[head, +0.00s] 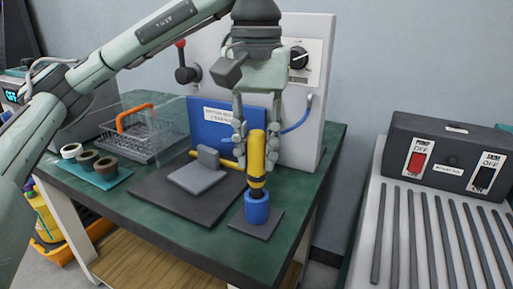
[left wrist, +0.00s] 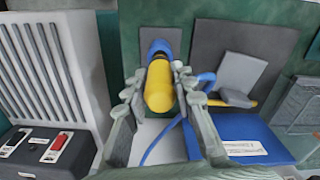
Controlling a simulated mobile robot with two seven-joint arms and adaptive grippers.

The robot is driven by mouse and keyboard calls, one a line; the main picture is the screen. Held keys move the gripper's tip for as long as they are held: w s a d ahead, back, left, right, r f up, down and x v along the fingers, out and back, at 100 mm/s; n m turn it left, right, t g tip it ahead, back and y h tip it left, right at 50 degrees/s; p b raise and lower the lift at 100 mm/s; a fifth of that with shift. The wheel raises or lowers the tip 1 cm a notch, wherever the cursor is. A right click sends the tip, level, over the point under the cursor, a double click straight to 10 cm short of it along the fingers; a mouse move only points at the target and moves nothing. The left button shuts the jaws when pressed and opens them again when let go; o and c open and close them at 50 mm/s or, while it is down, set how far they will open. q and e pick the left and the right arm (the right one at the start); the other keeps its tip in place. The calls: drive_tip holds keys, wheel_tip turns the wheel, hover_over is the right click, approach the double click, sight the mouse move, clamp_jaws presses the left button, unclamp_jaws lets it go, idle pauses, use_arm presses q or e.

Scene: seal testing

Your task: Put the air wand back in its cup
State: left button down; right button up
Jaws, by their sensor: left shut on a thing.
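The air wand (head: 257,158) has a yellow body and a dark lower end with a blue hose at its upper part. It stands upright, with its lower end at the mouth of the blue cup (head: 257,210); how deep it sits is hidden. The cup is on a dark square plate. My left gripper (head: 255,140) points down and is shut on the wand's yellow body. In the left wrist view the wand (left wrist: 158,85) lies between the fingers, with the blue cup (left wrist: 160,40) beyond it. My right gripper is not in view.
A grey fixture (head: 198,178) on a dark mat stands left of the cup, with a blue panel (head: 213,135) behind. A wire basket (head: 150,138) and several tape rolls (head: 88,158) are farther left. A grey machine (head: 310,110) stands behind; a conveyor (head: 425,235) is at right.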

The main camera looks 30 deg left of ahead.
sight(256, 132)
use_arm(q)
drive_tip(key=shift+f, duration=0.45)
idle(0.3)
drive_tip(key=c, duration=1.2)
unclamp_jaws()
wheel_tip(256, 132, up, 3)
drive_tip(key=p, duration=0.2)
drive_tip(key=shift+p, duration=0.3)
drive_tip(key=shift+r+p, duration=0.95)
drive_tip(key=shift+r, duration=2.85)
